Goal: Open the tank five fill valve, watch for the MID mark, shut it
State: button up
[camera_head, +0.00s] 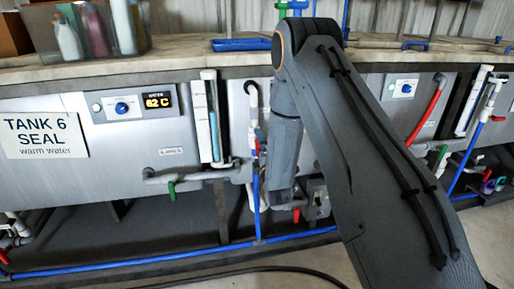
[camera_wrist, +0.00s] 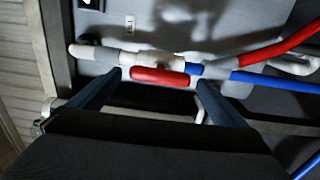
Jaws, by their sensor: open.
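In the wrist view my gripper (camera_wrist: 158,80) is open, with one finger on each side of a red valve handle (camera_wrist: 160,76). The handle lies lengthwise along a white and grey pipe (camera_wrist: 105,54), between the fingertips. I see no clear grip on it, and I cannot tell whether the fingers touch it. No tank five label shows; my arm covers the middle of the head view and hides my gripper. A sight tube (camera_head: 473,101) stands at the right tank front (camera_head: 400,112); its level and any MID mark are too small to read.
At left is a tank signed TANK 6 SEAL (camera_head: 45,136), with its own sight tube (camera_head: 208,118) and a green valve handle (camera_head: 172,189). A red hose (camera_head: 428,108) and blue pipes (camera_head: 180,257) run close by. A black hose (camera_head: 290,269) lies on the floor.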

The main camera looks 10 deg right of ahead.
jog(key=shift+s, duration=2.55)
jog(key=s+r+m+g+p, duration=0.3)
jog(key=s+r+m+g, duration=0.2)
jog(key=s, duration=0.8)
jog(key=s+r+m+g+p, duration=0.3)
jog(key=s+m+g, duration=0.4)
jog(key=s, duration=0.6)
jog(key=s+r+m+g+p, duration=0.3)
jog(key=s+r+m+g, duration=0.3)
jog(key=s, duration=0.8)
jog(key=shift+d+r, duration=0.15)
jog(key=shift+r, duration=0.15)
jog(key=shift+w, duration=0.1)
dwell(1.1)
